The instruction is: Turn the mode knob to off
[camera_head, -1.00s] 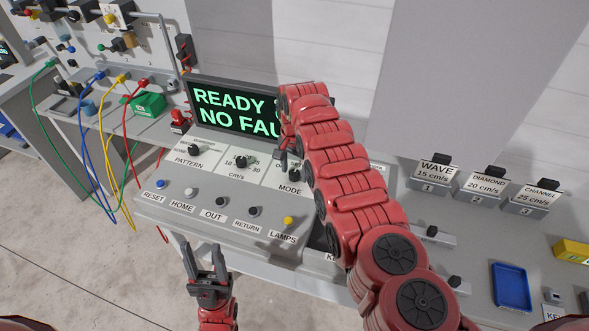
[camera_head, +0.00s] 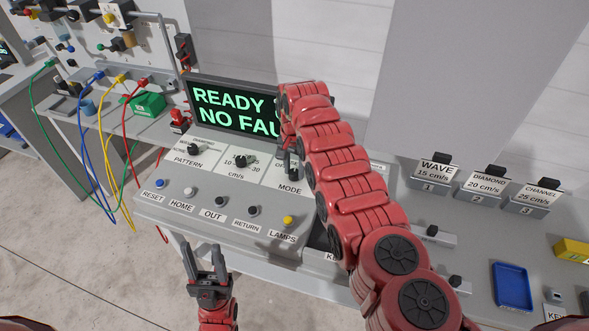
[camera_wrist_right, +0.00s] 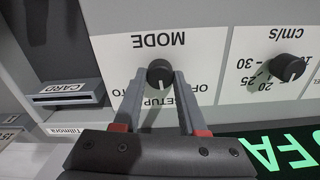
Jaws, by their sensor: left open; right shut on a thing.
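The mode knob (camera_head: 294,174) is a small dark knob on the sloped control panel, above the MODE label. In the right wrist view the knob (camera_wrist_right: 159,72) sits between my right fingertips (camera_wrist_right: 160,76), with the upside-down MODE label beyond it and partly covered OFF and SETUP lettering nearer. My right gripper (camera_head: 288,157) is shut on the knob; its arm hides part of the panel in the head view. My left gripper (camera_head: 205,262) is open and empty, in front of the panel's front edge.
The speed knob (camera_wrist_right: 288,67) is beside the mode knob, and the pattern knob (camera_head: 194,149) is further left. Several buttons line the panel front, including yellow LAMPS (camera_head: 288,219). A display (camera_head: 233,108) stands behind. A card slot (camera_wrist_right: 68,92) lies on the other side.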

